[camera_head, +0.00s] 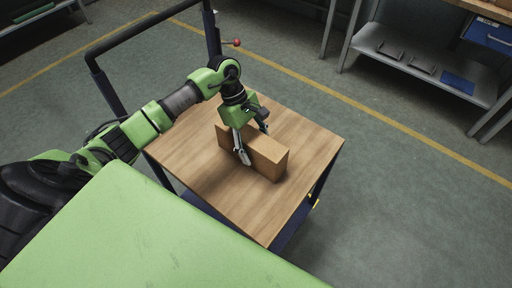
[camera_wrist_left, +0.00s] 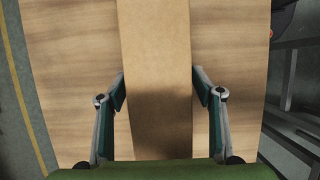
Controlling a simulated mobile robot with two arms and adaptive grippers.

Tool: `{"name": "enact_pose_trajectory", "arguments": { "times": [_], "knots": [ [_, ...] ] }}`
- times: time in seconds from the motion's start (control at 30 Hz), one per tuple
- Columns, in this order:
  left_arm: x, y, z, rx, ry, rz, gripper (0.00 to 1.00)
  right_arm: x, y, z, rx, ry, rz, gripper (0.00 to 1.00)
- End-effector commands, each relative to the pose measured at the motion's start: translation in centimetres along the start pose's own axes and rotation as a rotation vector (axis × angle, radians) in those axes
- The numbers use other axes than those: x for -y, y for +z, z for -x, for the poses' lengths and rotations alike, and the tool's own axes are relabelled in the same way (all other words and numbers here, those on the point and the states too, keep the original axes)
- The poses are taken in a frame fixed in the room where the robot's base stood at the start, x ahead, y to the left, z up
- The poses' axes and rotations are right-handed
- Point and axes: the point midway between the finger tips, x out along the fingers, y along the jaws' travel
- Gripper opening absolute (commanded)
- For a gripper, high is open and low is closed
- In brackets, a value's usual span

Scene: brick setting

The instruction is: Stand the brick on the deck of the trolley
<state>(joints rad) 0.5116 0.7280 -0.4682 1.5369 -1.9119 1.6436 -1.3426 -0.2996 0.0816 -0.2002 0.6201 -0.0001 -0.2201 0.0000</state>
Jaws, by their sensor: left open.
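A tan brick (camera_head: 262,152) rests on the wooden deck (camera_head: 310,136) of the trolley, long and narrow, near the middle of the deck. In the left wrist view the brick (camera_wrist_left: 157,60) runs from the top edge down between the fingers, with the deck (camera_wrist_left: 75,60) on both sides. My left gripper (camera_head: 254,143) is over the brick, with one finger on each side of it. In the left wrist view my left gripper (camera_wrist_left: 160,90) is open, and small gaps show between the fingertips and the brick. My right gripper is not in view.
The trolley's dark push handle (camera_head: 130,35) rises at the far left side of the deck. A grey shelf unit (camera_head: 425,68) stands at the back right. A yellow line (camera_head: 370,114) crosses the floor. Bare deck lies around the brick.

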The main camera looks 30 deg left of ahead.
Motion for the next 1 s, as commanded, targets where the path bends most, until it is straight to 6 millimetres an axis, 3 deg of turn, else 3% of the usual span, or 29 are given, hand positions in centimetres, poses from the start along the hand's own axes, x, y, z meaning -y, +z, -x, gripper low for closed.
{"name": "enact_pose_trajectory", "arguments": {
  "times": [0.5, 0.7, 1.0],
  "knots": [
    [-0.1, -0.1, 9.9, -0.002, 0.004, -0.001, 0.61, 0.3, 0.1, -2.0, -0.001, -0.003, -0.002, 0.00],
    [0.0, 0.0, 11.2, 0.000, 0.000, -0.001, 0.61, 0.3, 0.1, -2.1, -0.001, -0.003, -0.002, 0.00],
    [0.0, 0.0, 11.3, 0.000, 0.000, 0.000, 0.61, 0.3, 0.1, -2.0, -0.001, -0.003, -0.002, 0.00]
  ]
}}
